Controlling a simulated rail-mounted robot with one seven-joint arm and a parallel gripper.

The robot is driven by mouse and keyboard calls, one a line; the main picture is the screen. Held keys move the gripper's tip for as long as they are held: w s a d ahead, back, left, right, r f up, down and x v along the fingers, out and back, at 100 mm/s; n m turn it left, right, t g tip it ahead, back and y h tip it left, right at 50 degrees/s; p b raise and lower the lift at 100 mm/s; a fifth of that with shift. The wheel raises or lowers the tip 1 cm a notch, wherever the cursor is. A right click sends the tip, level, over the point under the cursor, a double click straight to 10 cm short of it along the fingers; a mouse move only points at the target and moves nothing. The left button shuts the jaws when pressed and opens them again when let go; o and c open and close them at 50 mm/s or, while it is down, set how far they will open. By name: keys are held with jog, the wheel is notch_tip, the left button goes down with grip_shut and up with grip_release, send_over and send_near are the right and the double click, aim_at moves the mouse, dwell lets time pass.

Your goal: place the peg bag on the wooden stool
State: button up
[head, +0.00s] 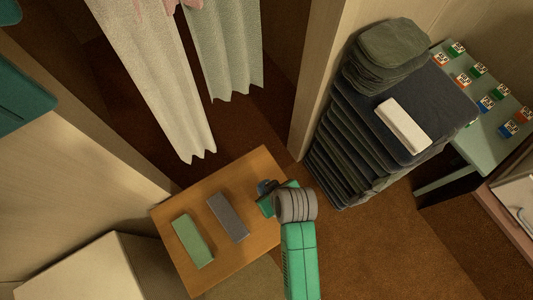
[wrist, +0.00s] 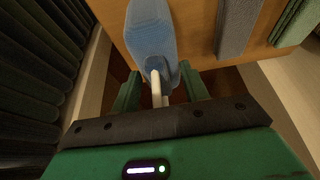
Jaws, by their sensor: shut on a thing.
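The peg bag looks to be the blue bag (wrist: 150,30) in the wrist view, with a white hook-like piece (wrist: 156,88) at its near end. My gripper (wrist: 161,90) has this near end between its green fingers. In the head view a small blue part of the bag (head: 263,186) shows beside my gripper (head: 268,195), mostly hidden by my wrist. The wooden stool (head: 251,168) has an orange-brown top, seen from above. The bag overlaps its right side; I cannot tell whether it touches the top.
A green block (head: 192,240) and a grey block (head: 228,217) lie on the stool. Hanging cloths (head: 165,85) are behind it. A dark folded stack (head: 345,140) with a white block (head: 404,125) stands right. A pale green table (head: 485,125) holds several small boxes.

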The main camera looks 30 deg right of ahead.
aim_at(269, 180)
jog(key=w, duration=0.2)
jog(key=w+d, duration=0.1)
jog(key=w, duration=0.1)
jog(key=shift+w+d+f, duration=0.1)
jog(key=shift+d+f, duration=0.05)
jog(key=shift+f, duration=1.8)
jog(key=shift+f, duration=0.15)
jog(key=o, duration=1.3)
jog(key=p+v, duration=0.1)
jog(key=v, duration=1.1)
